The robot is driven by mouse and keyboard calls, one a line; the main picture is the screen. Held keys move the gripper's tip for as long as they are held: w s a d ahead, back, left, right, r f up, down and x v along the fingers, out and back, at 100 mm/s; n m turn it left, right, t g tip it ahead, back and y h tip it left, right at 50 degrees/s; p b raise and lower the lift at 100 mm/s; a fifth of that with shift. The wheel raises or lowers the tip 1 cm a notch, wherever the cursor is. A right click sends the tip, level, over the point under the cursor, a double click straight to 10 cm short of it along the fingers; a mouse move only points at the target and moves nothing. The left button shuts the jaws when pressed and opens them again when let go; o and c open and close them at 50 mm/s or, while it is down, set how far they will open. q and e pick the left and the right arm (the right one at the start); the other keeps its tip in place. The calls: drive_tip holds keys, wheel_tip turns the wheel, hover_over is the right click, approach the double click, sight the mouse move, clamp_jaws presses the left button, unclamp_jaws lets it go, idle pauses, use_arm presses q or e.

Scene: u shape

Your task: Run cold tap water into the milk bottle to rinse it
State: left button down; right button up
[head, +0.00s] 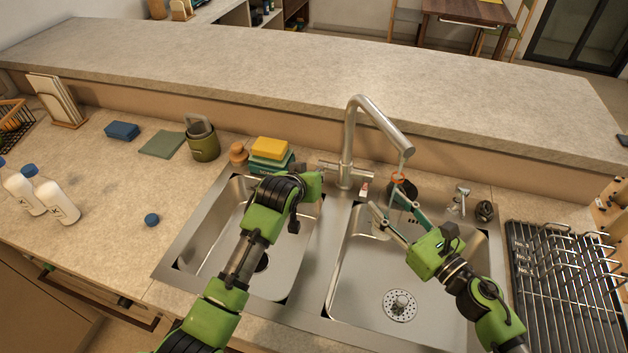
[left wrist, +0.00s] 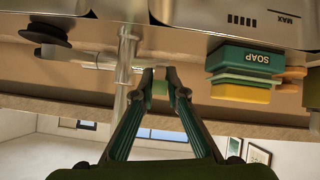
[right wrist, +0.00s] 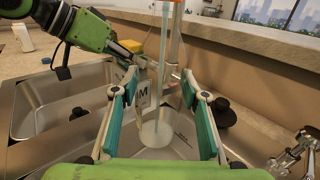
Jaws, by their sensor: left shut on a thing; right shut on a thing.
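The clear milk bottle (head: 380,229) is hard to make out over the right basin. Its pale bottom and dark lettering show in the right wrist view (right wrist: 156,133). My right gripper (head: 386,204) is shut on it below the spout. The steel tap (head: 347,150) stands behind the sinks, its spout bent to the right. A thin pale stream of water (head: 402,165) comes down from the spout towards the bottle; whether all of it enters the mouth is unclear. My left gripper (left wrist: 160,78) is shut on the tap handle (head: 329,166) at the tap's left side; its fingertips largely hide the handle.
The left basin (head: 215,235) is under my left arm. Sponges and a soap box (head: 270,153) stand behind it. A steel rack (head: 560,262) is at the right. Two white capped bottles (head: 58,203) and a loose blue cap (head: 152,220) are on the left counter.

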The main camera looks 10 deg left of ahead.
use_arm(q)
drive_tip(key=c, duration=2)
unclamp_jaws()
drive_tip(key=v, duration=1.2)
